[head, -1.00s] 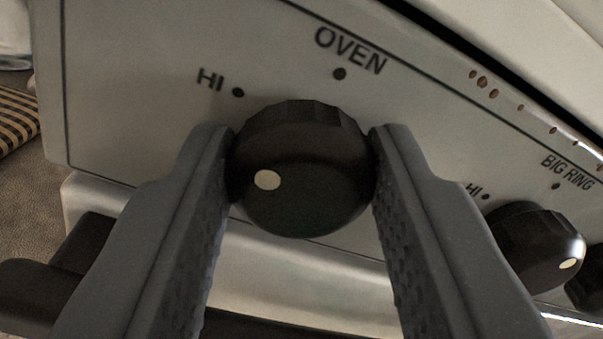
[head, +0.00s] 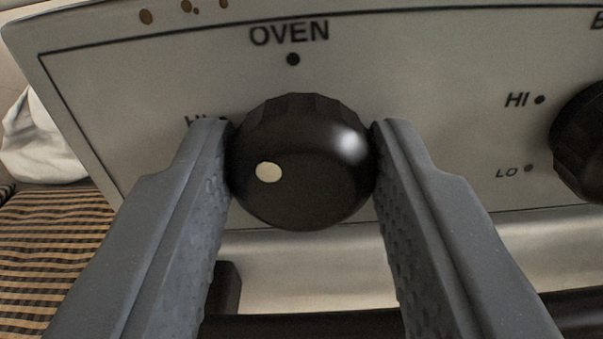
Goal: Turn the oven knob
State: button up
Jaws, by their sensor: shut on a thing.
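The oven knob (head: 315,185) is black and round with a pale dot on its face. The dot sits on the knob's left side, a little below the knob's middle. My gripper (head: 303,150) is shut on the knob, one grey finger against each side. The word OVEN (head: 289,33) and a black mark (head: 293,59) are above the knob. The HI label (head: 195,121) is at the upper left, partly hidden by my left finger. The pale dot points to the left, somewhat below the HI label's direction.
A second black knob (head: 582,140) with HI and LO marks is at the right edge. The light panel (head: 430,110) has rusty chips along its top. A striped cloth (head: 45,235) and a white cloth-like thing (head: 45,140) are at the left.

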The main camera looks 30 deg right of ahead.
jog(key=m+b, duration=0.4)
jog(key=m, duration=0.2)
jog(key=shift+a+f, duration=0.1)
jog(key=shift+f, duration=0.05)
jog(key=shift+m+b, duration=0.75)
jog(key=shift+m, duration=0.15)
jog(key=o, duration=1)
jog(key=p+v, duration=0.2)
jog(key=v, duration=1.1)
jog(key=shift+s, duration=0.35)
jog(key=shift+a, duration=0.1)
